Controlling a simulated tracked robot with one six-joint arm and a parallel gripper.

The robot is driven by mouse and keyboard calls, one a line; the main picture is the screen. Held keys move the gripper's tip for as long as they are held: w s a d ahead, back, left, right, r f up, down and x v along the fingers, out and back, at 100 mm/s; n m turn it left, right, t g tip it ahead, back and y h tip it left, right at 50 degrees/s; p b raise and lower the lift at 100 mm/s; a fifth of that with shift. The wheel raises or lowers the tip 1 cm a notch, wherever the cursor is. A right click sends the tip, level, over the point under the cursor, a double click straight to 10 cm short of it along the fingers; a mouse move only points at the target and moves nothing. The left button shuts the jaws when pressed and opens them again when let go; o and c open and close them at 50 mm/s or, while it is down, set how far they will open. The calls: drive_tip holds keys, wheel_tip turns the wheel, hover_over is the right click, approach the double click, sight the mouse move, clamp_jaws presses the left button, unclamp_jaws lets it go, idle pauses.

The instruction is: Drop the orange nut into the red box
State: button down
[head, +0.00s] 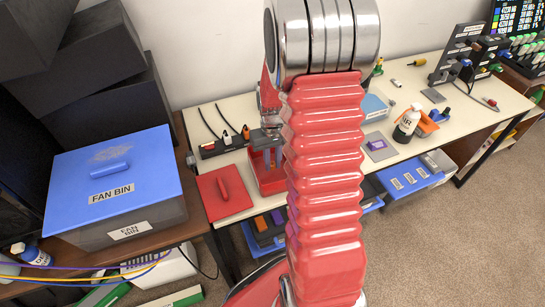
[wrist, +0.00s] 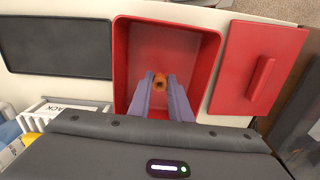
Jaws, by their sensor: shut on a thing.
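In the head view my gripper (head: 267,150) is at the red box (head: 272,184), pointing down, partly behind my arm. The nut is not visible in the head view. The flat red lid (head: 223,195) with a handle lies beside the box; it also shows in the wrist view (wrist: 258,70).
A blue-lidded fan bin (head: 115,180) stands on the brown table at the left. A dark panel (wrist: 55,47) lies left of the box in the wrist view. A power strip (head: 222,145) lies behind the box.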

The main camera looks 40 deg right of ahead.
sight(272, 173)
drive_tip(key=shift+f, duration=0.45)
drive_tip(key=c, duration=1.5)
unclamp_jaws()
drive_tip(key=shift+c, duration=0.2)
wheel_tip(272, 173, up, 8)
